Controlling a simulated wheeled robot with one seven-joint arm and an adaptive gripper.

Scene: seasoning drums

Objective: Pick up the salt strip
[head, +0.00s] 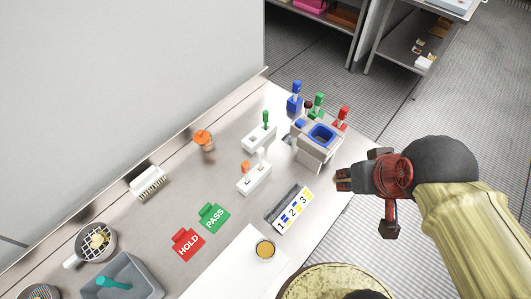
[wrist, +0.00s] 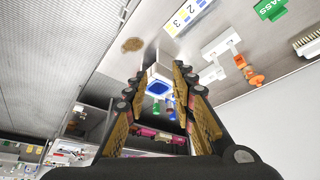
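I cannot tell for sure which thing is the salt strip. A white numbered card with blue and yellow marks (head: 292,209) lies on the counter near its right edge; part of it shows at the top of the wrist view (wrist: 187,14). My gripper (head: 343,178) is to the right of this card, near the counter's edge. In the wrist view my gripper (wrist: 160,72) has its two fingers apart with nothing held. Between them, beyond the fingertips, shows a white box with a blue opening (wrist: 158,86), which also stands on the counter in the head view (head: 322,136).
Blue (head: 295,98), green (head: 318,103) and red (head: 341,117) handled pieces stand behind the box. White blocks with green (head: 260,138) and orange (head: 254,178) tops stand left. PASS (head: 214,218) and HOLD (head: 188,243) tags lie in front. A brown patch (wrist: 132,45) shows near the edge.

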